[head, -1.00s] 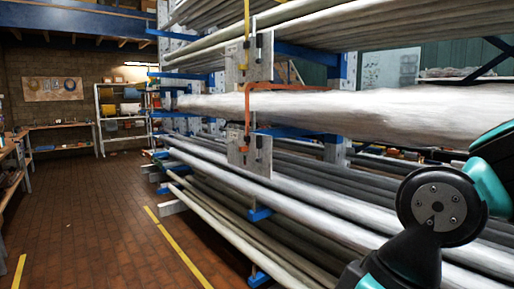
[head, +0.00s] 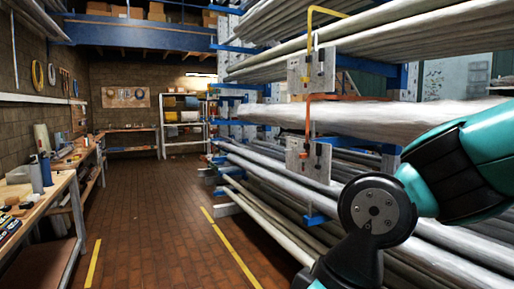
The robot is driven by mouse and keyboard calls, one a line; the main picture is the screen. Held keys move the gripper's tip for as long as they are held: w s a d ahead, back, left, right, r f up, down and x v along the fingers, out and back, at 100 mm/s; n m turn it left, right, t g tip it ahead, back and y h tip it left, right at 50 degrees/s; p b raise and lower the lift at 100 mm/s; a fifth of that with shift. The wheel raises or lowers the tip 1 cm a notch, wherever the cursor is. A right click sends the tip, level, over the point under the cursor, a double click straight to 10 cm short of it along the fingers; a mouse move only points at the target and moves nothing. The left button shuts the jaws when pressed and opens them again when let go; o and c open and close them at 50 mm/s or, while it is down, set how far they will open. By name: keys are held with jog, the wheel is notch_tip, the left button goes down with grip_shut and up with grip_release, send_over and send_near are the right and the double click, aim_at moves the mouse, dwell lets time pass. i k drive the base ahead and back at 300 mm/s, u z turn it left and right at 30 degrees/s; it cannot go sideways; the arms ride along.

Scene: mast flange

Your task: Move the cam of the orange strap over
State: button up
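The orange strap (head: 308,118) shows right of centre in the head view. It runs over the thick pale mast and hangs down its near side to a grey plate (head: 304,158). A small dark fitting sits on this lower plate, beside the strap's lower end. It may be the cam, but it is too small to tell its position. A yellow strap (head: 310,28) hangs above, with its own grey plate (head: 305,72). My gripper is out of view; only teal and black links of my arm show at the right.
Blue rack arms carry long grey poles, whose ends reach toward me. My arm covers part of them at the right. A workbench (head: 40,195) with bottles and tools stands at the left. The brick floor (head: 160,225) between bench and rack is clear, with yellow lines on it.

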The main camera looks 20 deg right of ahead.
aim_at(319, 146)
jog(key=u, duration=0.7)
jog(key=i, duration=3.85)
jog(key=z, duration=2.4)
